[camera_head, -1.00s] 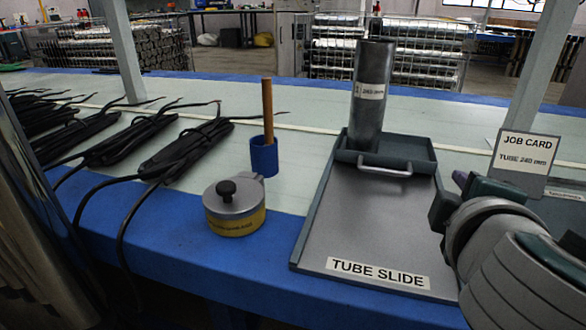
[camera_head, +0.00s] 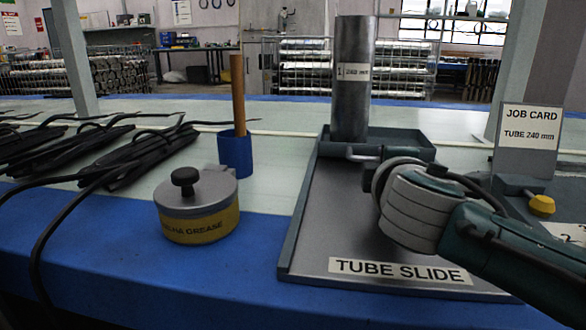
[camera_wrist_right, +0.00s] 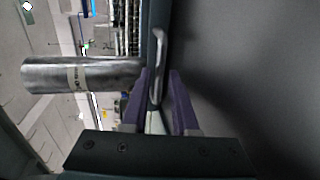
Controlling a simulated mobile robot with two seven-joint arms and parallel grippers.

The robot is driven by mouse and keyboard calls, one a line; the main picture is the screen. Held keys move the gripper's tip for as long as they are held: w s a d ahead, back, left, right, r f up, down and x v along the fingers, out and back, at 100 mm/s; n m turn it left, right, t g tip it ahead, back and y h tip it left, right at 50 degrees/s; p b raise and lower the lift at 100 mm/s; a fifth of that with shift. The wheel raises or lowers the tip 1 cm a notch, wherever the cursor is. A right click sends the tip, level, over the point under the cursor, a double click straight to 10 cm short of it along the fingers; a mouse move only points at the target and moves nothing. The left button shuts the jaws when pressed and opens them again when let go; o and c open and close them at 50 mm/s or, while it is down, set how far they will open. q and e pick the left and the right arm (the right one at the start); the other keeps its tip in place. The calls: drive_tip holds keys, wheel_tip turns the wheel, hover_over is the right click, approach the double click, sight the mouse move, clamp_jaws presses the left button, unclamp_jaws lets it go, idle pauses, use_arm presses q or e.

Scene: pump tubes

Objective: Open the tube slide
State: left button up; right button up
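The tube slide (camera_head: 345,215) is a grey, low-rimmed tray on the bench with a "TUBE SLIDE" label at its front. At its back is a shallow drawer-like box (camera_head: 408,145) with a metal bar handle (camera_head: 362,155). A grey metal tube (camera_head: 352,100) labelled 240 mm stands upright in it. My right arm reaches over the slide, and its wrist hides part of the handle. In the right wrist view my right gripper (camera_wrist_right: 160,78) has its purple fingers apart, with the handle (camera_wrist_right: 159,55) between them. My left gripper is not in view.
A yellow grease tin (camera_head: 200,225) with a black knob and a blue cup (camera_head: 235,153) holding a wooden stick stand left of the slide. Black cable bundles (camera_head: 130,160) lie farther left. The job card (camera_head: 528,127) and a yellow knob (camera_head: 541,205) are at right.

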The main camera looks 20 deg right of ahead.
drive_tip(key=shift+w+d, duration=0.2)
drive_tip(key=shift+w, duration=0.1)
clamp_jaws()
drive_tip(key=shift+f, duration=0.1)
idle(1.2)
